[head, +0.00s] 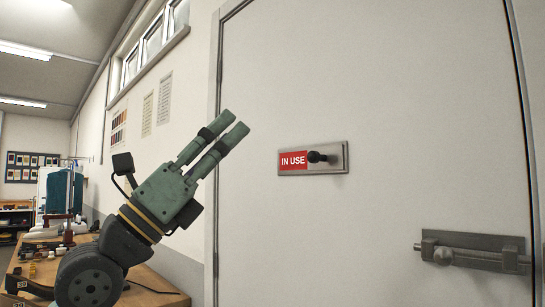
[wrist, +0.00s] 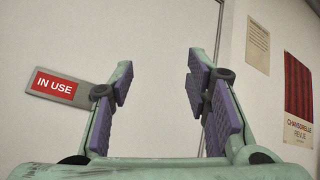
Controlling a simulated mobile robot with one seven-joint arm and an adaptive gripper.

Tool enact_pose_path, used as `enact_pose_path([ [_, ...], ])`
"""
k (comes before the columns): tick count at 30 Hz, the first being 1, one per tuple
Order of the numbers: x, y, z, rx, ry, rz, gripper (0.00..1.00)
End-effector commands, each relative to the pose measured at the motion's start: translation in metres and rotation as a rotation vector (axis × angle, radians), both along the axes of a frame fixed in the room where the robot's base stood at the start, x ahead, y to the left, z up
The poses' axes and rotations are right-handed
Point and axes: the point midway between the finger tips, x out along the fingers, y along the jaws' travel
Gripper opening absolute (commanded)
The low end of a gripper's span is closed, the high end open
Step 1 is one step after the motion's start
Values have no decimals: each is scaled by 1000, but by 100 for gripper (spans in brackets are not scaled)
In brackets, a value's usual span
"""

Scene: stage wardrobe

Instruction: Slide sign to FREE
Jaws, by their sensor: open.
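The sliding sign (head: 293,161) on the white door reads IN USE in white on red. It sits in a metal plate (head: 330,168), with a dark knob (head: 316,157) at the right end of the red part. My gripper (head: 228,131) is open and empty, to the left of the sign and apart from it, its fingers pointing up and right. In the wrist view the sign (wrist: 54,86) shows at the left, outside my open fingers (wrist: 160,90). The knob is hidden there behind the left finger. No FREE lettering is visible.
The door (head: 390,80) fills the right of the head view. A metal bolt (head: 470,252) is mounted low on it at the right. A wooden workbench (head: 140,280) with small items runs along the left wall, beneath my arm. Posters (wrist: 298,95) hang on the wall.

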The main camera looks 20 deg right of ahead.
Motion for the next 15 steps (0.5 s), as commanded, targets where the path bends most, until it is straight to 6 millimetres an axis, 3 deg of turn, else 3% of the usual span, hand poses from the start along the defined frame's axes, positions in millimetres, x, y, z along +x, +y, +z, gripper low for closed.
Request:
enact_pose_path([
  [1, 19, -43, -3, 100, 8, 56, 44],
  [3, 47, -89, -13, 221, 21, 142, 44],
  [6, 76, -131, -26, 344, 28, 251, 44],
  [9, 95, -151, -35, 412, 33, 321, 44],
  [15, 108, -168, -33, 441, 35, 354, 44],
])
